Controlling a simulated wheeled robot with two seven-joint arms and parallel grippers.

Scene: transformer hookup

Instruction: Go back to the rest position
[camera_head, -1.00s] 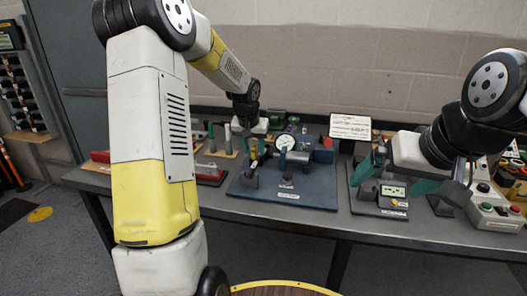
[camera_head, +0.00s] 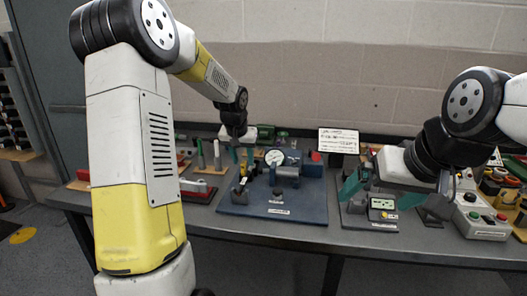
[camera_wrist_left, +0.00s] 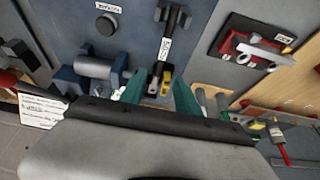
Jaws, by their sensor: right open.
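My left gripper (camera_head: 243,157) hangs above the back left part of the blue fixture board (camera_head: 235,207), its arm coming in from the left. In the left wrist view its two teal fingers (camera_wrist_left: 160,93) stand apart, with nothing seen held; yellow parts of the fixture show between and behind them.
A button box (camera_head: 481,218) stands at the right of the bench (camera_head: 300,235). A red-based holder (camera_head: 197,191) lies left of the board.

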